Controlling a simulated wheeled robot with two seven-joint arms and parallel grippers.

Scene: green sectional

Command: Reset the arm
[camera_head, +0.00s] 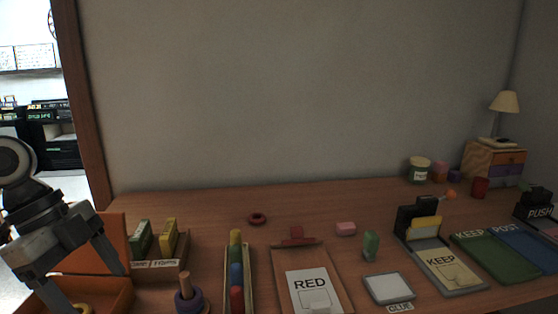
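My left gripper (92,288) comes in from the left edge, over the orange open box (110,295) at the table's left end. Its two fingers point down and are spread apart, with nothing visible between them. A yellow ring (82,307) shows low in the box, below the fingers; I cannot tell whether a finger touches it. My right gripper is not in view.
A peg with a purple ring (190,296), a tray of colored blocks (236,275) and a RED clipboard (318,302) stand near the front. A KEEP stand (448,268), green mat (490,258) and lamp (505,105) are right. The back middle is mostly clear.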

